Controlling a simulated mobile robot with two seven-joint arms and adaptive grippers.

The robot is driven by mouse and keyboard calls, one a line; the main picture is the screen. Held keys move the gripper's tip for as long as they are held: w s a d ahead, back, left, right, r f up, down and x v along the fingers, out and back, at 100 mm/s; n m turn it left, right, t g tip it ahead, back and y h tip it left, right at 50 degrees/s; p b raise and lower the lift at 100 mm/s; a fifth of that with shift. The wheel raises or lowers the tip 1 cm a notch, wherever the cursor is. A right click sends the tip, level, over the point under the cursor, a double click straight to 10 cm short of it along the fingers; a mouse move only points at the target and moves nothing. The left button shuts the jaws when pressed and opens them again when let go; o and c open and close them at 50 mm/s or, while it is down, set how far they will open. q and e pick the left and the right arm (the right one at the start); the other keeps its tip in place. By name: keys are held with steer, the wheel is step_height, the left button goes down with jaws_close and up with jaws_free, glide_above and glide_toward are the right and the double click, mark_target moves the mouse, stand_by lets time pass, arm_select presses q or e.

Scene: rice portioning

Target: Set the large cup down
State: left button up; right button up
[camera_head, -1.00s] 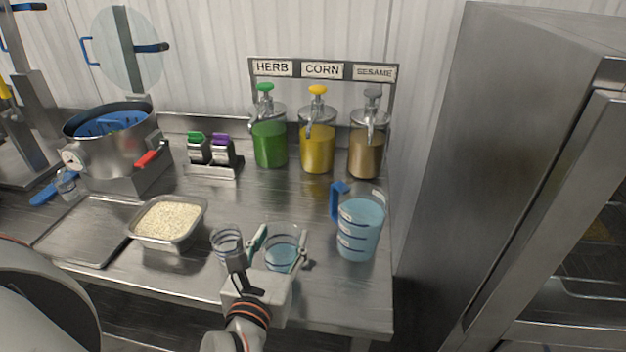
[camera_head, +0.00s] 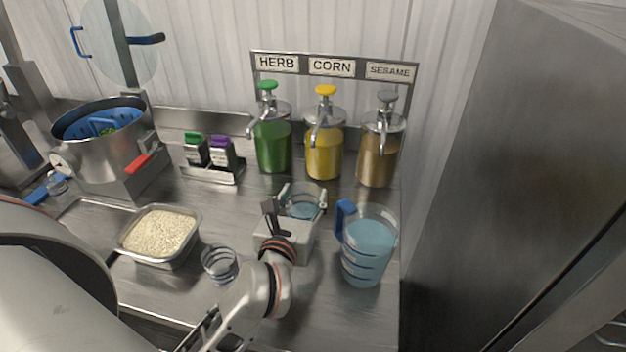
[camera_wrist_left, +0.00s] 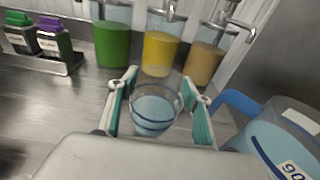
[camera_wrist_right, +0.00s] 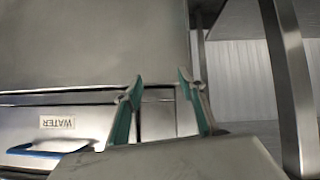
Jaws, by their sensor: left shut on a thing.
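The large cup (camera_head: 303,207) is clear with bluish liquid in it. My left gripper (camera_head: 304,198) is shut around it, in front of the corn dispenser. In the left wrist view the cup (camera_wrist_left: 152,112) sits upright between the two green-padded fingers of the left gripper (camera_wrist_left: 158,106). The gripper body hides the cup's lower part in the head view, so I cannot tell whether its base touches the counter. My right gripper (camera_wrist_right: 157,100) shows only in its own wrist view, with its fingers apart and nothing between them.
A smaller clear cup (camera_head: 219,264) stands left of my left arm. A blue-handled pitcher (camera_head: 366,250) stands close on the right. Herb (camera_head: 273,145), corn (camera_head: 324,153) and sesame (camera_head: 377,155) dispensers line the back. A rice tray (camera_head: 191,236) sits at left.

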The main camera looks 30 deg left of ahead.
arm_select(q)
steer(key=shift+f+b+x, duration=0.2)
steer(key=shift+f+x, duration=0.15)
steer(key=shift+x, duration=1.35)
steer(key=shift+f+b+x, duration=0.25)
steer(key=shift+f+x, duration=0.1)
steer(key=shift+x, duration=1.35)
steer(key=shift+f+b+x, duration=0.2)
steer(key=shift+f+x, duration=0.15)
steer(key=shift+x, duration=1.35)
steer(key=o, duration=1.3)
steer(key=shift+s, duration=0.15)
steer(key=shift+s+d+r, duration=0.1)
steer(key=shift+s+r, duration=0.05)
steer(key=p+v, duration=0.1)
steer(key=v, duration=1)
steer(key=shift+s, duration=0.35)
